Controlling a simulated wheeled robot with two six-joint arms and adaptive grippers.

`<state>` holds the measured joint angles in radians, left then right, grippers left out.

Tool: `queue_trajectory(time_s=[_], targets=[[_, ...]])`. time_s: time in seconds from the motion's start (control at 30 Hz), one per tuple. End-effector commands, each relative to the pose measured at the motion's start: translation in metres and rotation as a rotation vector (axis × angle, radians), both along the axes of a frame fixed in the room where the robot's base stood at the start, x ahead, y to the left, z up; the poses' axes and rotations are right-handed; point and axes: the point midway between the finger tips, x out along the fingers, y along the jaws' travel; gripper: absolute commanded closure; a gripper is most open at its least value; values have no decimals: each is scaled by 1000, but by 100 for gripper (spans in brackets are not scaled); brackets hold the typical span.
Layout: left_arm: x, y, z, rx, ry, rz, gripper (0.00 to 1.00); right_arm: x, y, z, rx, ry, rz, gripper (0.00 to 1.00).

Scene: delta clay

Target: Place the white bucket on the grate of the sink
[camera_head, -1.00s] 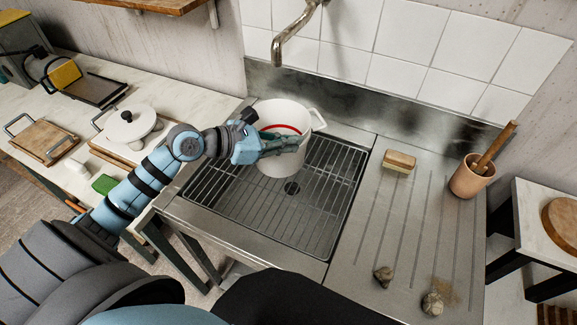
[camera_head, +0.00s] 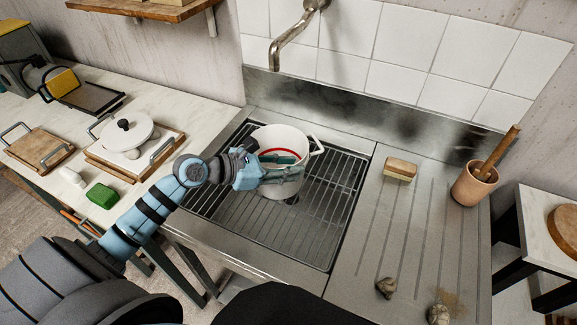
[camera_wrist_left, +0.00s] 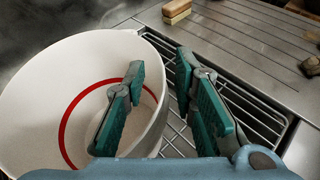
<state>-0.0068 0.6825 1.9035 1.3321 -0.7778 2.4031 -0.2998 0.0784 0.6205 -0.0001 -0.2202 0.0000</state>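The white bucket (camera_head: 275,137) stands upright on the dark wire grate (camera_head: 315,235) of the sink, toward its back. It has a side handle and a red ring inside. My left gripper (camera_head: 294,171) is at the bucket's near wall. In the left wrist view, the bucket (camera_wrist_left: 45,90) fills the left side, and the left gripper (camera_wrist_left: 160,72) has one finger inside the rim and one outside. The fingers are apart, with clear gaps to the wall. The bucket's base is partly hidden by the gripper. My right gripper is not in view.
A faucet (camera_head: 294,38) hangs behind the bucket. A brush (camera_head: 400,169), a clay pot (camera_head: 472,186) and stones (camera_head: 386,287) are on the drainboard at right. A white pot (camera_head: 127,133), a green sponge (camera_head: 101,195) and boards stand on the left counter. The grate's front is clear.

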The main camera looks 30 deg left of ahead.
Motion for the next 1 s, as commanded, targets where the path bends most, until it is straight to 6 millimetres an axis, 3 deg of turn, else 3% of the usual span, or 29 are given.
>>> queue_trajectory(time_s=[0.27, 0.6, 0.9, 1.0], targets=[[-8, 7, 5, 6, 1, 0, 75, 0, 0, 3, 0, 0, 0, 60], [-54, 42, 30, 9, 8, -2, 75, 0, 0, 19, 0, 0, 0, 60], [-79, 64, 52, 1, 9, 4, 75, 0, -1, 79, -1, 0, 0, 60], [-85, 68, 52, 0, 7, 2, 75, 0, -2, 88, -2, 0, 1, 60]])
